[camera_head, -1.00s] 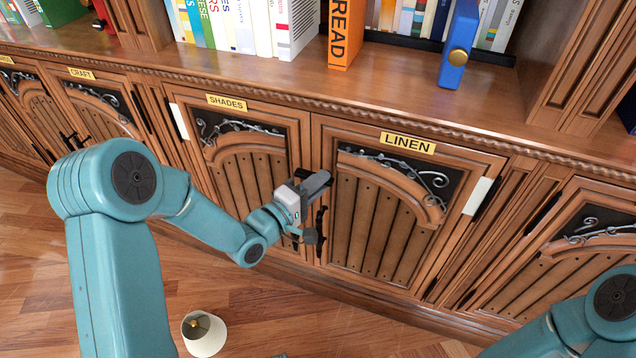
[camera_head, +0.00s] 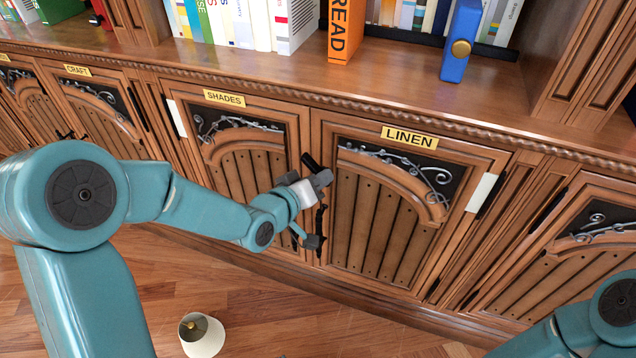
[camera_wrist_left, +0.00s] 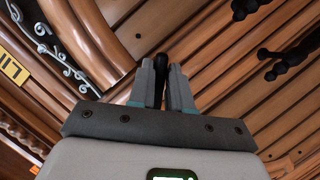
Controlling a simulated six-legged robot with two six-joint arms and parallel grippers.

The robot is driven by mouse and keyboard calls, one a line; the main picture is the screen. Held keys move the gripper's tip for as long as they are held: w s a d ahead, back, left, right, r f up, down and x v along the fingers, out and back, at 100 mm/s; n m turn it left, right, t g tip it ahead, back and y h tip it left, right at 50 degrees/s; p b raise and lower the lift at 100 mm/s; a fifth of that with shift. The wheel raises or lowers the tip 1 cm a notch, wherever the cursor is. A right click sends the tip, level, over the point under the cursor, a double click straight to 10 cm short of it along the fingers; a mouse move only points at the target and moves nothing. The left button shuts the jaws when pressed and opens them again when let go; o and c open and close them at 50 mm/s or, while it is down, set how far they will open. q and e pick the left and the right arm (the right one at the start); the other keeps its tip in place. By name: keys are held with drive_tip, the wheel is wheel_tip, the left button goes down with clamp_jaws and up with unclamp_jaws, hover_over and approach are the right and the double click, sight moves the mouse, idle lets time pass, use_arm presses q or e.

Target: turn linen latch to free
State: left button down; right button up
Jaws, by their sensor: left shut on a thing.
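The linen door (camera_head: 375,225) is at centre right in the head view, under a yellow LINEN label (camera_head: 409,138). A dark bar-shaped latch (camera_head: 311,163) sits at its upper left edge, slanting up to the left. My left gripper (camera_head: 318,182) is shut on this latch. In the wrist view the black latch (camera_wrist_left: 160,70) shows between the two close fingers of my left gripper (camera_wrist_left: 161,78); the fingers hide part of it. My right gripper is out of view.
The shades door (camera_head: 245,165) adjoins on the left and looks closed. Dark door handles (camera_head: 320,218) hang just below my gripper. A shelf (camera_head: 280,75) with books runs above. A small lamp (camera_head: 202,335) lies on the wooden floor.

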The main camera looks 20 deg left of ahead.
use_arm(q)
drive_tip(key=shift+d+r+m+y, duration=0.1)
drive_tip(key=shift+m+y, duration=0.3)
drive_tip(key=shift+m, duration=0.3)
drive_tip(key=shift+r+m+y, duration=0.1)
drive_tip(key=shift+m+y, duration=0.3)
drive_tip(key=shift+m, duration=0.2)
drive_tip(key=m+y+p, duration=0.1)
drive_tip(key=m, duration=0.1)
drive_tip(key=shift+d+m+y+p, duration=0.1)
drive_tip(key=shift+m+y+p, duration=0.25)
drive_tip(key=shift+m+y, duration=0.05)
drive_tip(key=c, duration=1.1)
unclamp_jaws()
drive_tip(key=shift+c, duration=0.2)
